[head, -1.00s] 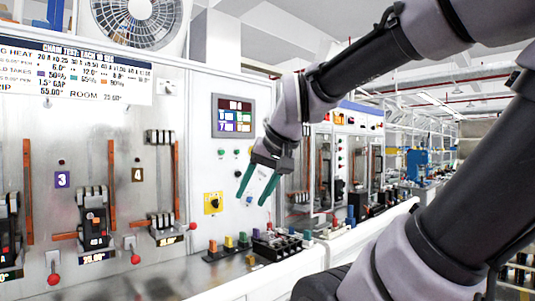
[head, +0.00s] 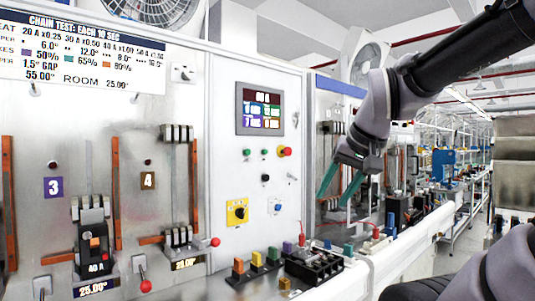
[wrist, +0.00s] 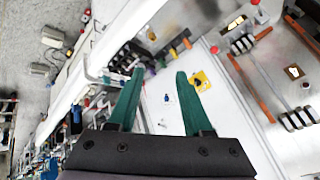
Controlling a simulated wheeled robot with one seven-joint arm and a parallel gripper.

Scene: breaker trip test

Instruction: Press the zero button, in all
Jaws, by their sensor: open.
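The control panel (head: 225,130) is a pale upright plate with a small display (head: 262,108). No label reading zero is legible, so I cannot tell which is the zero button. My gripper (head: 331,200) is open and empty, with green fingers, right of these controls in the head view. In the wrist view, the yellow switch (wrist: 200,81) shows beside the right fingertip.
A row of coloured terminal blocks (head: 257,260) and a black block (head: 313,264) stand on the bench below the panel. Left are breaker stations with red-knobbed levers (head: 142,275). A fan (head: 365,55) stands behind.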

